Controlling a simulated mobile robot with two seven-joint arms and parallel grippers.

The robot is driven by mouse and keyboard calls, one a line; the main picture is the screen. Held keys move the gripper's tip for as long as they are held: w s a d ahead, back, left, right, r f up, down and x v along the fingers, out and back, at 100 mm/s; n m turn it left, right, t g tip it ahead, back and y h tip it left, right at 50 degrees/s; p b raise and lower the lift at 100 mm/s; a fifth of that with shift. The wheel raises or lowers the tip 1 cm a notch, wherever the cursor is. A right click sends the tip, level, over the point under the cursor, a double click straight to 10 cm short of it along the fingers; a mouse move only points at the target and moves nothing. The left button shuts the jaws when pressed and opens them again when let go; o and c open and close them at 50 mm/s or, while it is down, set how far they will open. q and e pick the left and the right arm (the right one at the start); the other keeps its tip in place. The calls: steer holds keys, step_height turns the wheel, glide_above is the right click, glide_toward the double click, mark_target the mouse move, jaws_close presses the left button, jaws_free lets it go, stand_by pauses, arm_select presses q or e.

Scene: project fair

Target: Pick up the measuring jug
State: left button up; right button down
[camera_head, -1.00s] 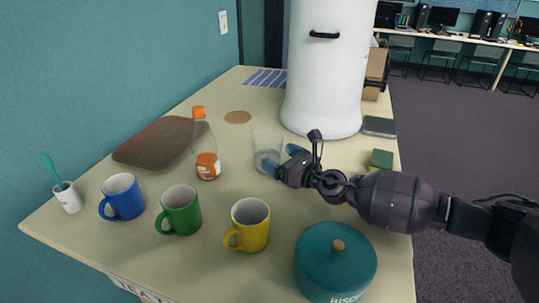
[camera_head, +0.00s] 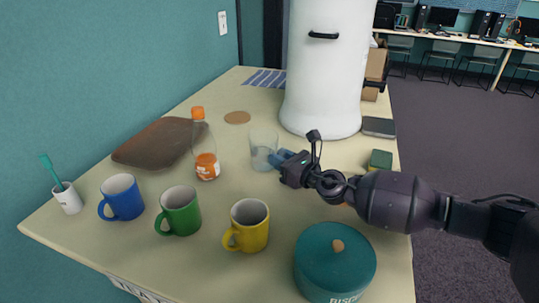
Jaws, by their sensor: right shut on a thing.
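The measuring jug (camera_head: 262,146) is a clear glass vessel in the middle of the table, right of the orange-capped bottle. My right gripper (camera_head: 279,158) reaches in from the right, with its blue fingers at the jug's right side. It is shut on the jug's right side, probably at the handle, but the fingers hide the exact contact. The jug looks upright; whether its base touches the table is hard to tell. My left gripper is not in view.
An orange-capped bottle (camera_head: 205,155) stands close left of the jug. Blue (camera_head: 124,200), green (camera_head: 179,213) and yellow (camera_head: 248,228) mugs stand in front, with a teal biscuit tin (camera_head: 335,268) at front right. A large white container (camera_head: 323,85) stands behind. A brown board (camera_head: 155,143) lies left.

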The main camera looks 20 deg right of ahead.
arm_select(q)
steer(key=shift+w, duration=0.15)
arm_select(e)
steer(key=shift+r, duration=0.55)
arm_select(q)
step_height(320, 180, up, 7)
steer(key=p, duration=0.7)
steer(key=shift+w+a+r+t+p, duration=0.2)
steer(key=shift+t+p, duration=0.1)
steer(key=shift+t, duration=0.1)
arm_select(e)
step_height(320, 180, up, 19)
